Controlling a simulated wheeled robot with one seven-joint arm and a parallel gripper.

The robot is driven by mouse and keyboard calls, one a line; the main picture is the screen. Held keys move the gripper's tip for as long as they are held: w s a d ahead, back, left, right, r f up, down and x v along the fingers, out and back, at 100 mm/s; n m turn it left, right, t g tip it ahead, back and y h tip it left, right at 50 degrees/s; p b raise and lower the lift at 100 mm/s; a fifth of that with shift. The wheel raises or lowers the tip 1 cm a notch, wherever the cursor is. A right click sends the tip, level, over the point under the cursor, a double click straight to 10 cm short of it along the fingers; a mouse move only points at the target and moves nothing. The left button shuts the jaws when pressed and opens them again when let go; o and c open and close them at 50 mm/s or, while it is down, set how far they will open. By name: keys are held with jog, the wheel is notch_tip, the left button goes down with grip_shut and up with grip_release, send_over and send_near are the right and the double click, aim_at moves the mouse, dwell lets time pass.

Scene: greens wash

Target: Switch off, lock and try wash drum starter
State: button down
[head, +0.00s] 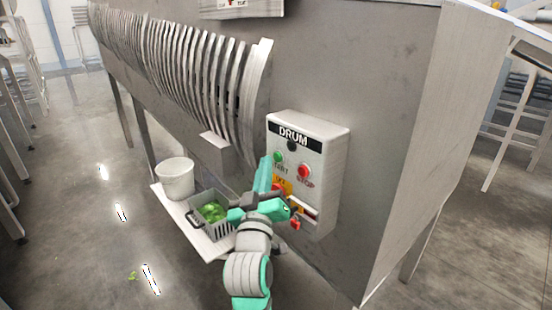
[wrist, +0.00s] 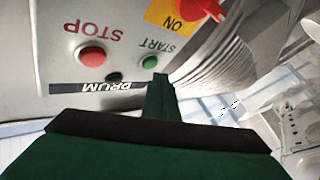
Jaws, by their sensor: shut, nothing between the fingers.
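The grey drum starter box (head: 322,160), labelled DRUM, is on the side of the large grey machine. It has a green START button (head: 278,156) and a red STOP button (head: 304,171), also seen upside down in the wrist view (wrist: 91,57). Below them is a yellow plate (wrist: 168,17) marked ON, with a red switch handle (wrist: 208,8), partly cut off. A small red item (head: 295,224) shows low on the box; I cannot tell what it is. My gripper (head: 264,172) is shut and empty. Its tip is beside the START button; I cannot tell whether they touch.
A white bucket (head: 174,180) and a grey crate (head: 196,221) of green leaves stand on a low white shelf (head: 170,207) left of my arm. Curved metal slats (head: 190,60) line the machine. The floor at left is mostly clear.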

jog(key=shift+w+d, duration=0.1)
dwell(0.5)
jog(key=shift+w+d, duration=0.2)
jog(key=shift+d, duration=0.05)
jog(key=shift+w+d, duration=0.3)
jog(key=shift+w, duration=0.05)
dwell(0.9)
jog(key=shift+s+a, duration=0.1)
jog(key=shift+a, duration=0.05)
jog(key=shift+s+a, duration=0.35)
jog(key=shift+s, duration=0.25)
jog(key=shift+a, duration=0.1)
jog(key=shift+s+a, duration=0.75)
jog(key=shift+a, duration=0.25)
jog(key=shift+s+a, duration=0.7)
jog(key=shift+a, duration=0.3)
